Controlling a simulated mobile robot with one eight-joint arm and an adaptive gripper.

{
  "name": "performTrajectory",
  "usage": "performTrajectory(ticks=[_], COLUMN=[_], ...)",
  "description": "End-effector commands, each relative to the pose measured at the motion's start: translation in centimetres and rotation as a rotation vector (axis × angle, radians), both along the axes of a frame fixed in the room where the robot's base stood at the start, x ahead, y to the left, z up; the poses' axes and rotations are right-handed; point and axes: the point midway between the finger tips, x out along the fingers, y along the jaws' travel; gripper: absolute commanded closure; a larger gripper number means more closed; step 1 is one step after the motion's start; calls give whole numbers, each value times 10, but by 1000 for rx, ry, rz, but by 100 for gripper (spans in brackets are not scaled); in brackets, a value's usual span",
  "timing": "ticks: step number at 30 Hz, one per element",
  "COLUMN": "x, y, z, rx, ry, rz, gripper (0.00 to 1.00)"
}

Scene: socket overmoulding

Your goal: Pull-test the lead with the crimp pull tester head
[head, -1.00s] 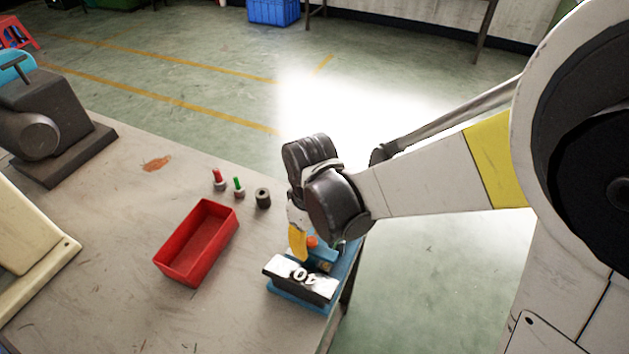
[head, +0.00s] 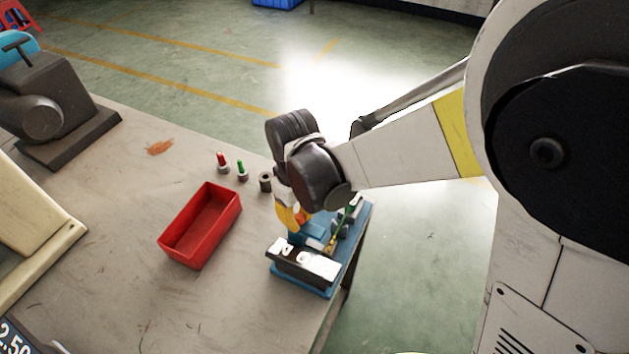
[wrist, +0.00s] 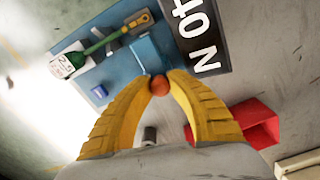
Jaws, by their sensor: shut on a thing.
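The pull tester has a blue base (head: 318,289), a dark block marked "40 N" (wrist: 205,38) and a blue carriage part (wrist: 147,53). My gripper (wrist: 161,84) is shut on an orange-red round knob (wrist: 159,87), held between its yellow fingertips beside the blue part. The green lead (wrist: 104,41) lies across the base. One end has a brass-coloured terminal (wrist: 139,19) near the dark block; the other has a white "2.5" tag (wrist: 66,62). The lead also shows in the head view (head: 349,212). The terminal's exact seating is not clear.
An empty-looking red tray (head: 201,226) stands left of the tester. Red-topped (head: 223,162) and green-topped (head: 242,170) pieces and a dark cylinder (head: 265,182) stand behind it. A grey machine (head: 55,105) is at the far left. The tester is near the table's right edge.

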Motion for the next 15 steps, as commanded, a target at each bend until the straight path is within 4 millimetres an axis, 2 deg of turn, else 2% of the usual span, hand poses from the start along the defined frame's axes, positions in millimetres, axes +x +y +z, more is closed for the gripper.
performTrajectory(ticks=[2,9,10,12,15], x=[3,4,5,5,4], y=[8,10,10,10,9], z=[0,0,0,0,0], rx=[0,4,5,4,3], ry=[0,-3,-4,-3,-2], rz=[1,0,0,0,0], gripper=[100,100,75,56,56])
